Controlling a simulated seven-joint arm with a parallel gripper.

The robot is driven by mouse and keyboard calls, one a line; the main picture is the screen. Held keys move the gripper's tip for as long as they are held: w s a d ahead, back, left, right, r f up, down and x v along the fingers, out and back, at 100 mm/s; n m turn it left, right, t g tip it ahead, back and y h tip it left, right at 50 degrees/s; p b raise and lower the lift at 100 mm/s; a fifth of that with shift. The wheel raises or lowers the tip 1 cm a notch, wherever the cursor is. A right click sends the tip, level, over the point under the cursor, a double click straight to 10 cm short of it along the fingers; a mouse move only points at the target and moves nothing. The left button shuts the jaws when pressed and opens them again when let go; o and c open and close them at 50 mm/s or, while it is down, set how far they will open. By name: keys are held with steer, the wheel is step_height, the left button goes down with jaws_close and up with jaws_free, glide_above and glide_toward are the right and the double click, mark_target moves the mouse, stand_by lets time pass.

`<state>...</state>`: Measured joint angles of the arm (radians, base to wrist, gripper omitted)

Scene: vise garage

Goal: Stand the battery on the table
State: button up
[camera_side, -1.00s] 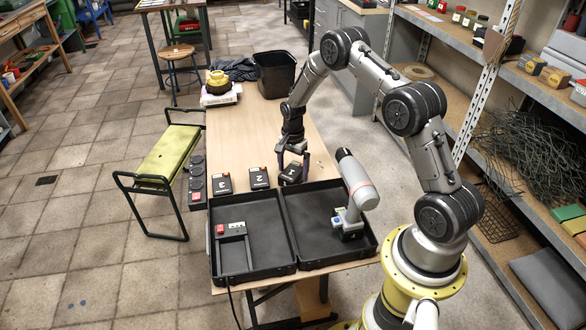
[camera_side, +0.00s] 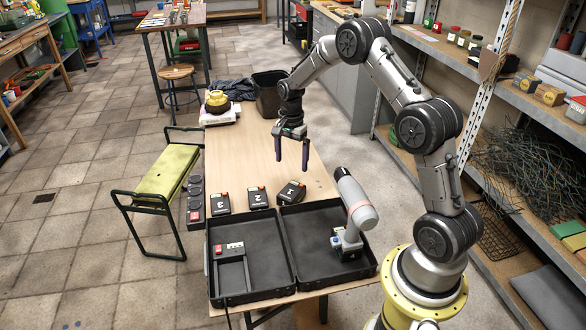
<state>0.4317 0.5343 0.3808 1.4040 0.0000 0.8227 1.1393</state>
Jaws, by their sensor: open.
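Three dark batteries with red-orange marks sit in a row on the wooden table (camera_side: 235,150), behind the open case. Battery 3 (camera_side: 220,204) is at the left, battery 2 (camera_side: 258,200) in the middle, and battery 1 (camera_side: 291,192) at the right, turned askew to the other two. Their numbered faces show to the camera; I cannot tell whether battery 1 lies flat or leans. My gripper (camera_side: 292,163) is above and behind battery 1, fingers pointing down, open and empty, apart from it.
The open black case (camera_side: 250,297) fills the table's near end, with a cordless drill (camera_side: 357,205) standing in its right half. A charger strip (camera_side: 194,205) is at the left edge. A yellow object (camera_side: 217,101) and a black bin (camera_side: 268,96) are at the far end. The middle is clear.

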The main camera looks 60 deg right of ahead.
steer(key=s+a+r+n+t, duration=0.1)
steer(key=s+a+r+n, duration=0.4)
steer(key=r, duration=0.5)
steer(key=s+a+r+n+t, duration=0.2)
steer(key=s+a+r+n, duration=0.25)
steer(key=a+r, duration=0.45)
steer(key=s+a+r+n+t, duration=0.1)
steer(key=s+a+n, duration=0.2)
steer(key=s, duration=0.6)
steer(key=s+a+r+n+t, duration=0.1)
steer(key=s+a+r+n, duration=0.1)
steer(key=s+n, duration=0.3)
steer(key=s+a, duration=0.1)
steer(key=s, duration=0.3)
steer(key=shift+s+a+t, duration=0.25)
steer(key=shift+s+t, duration=0.05)
steer(key=shift+n, duration=0.25)
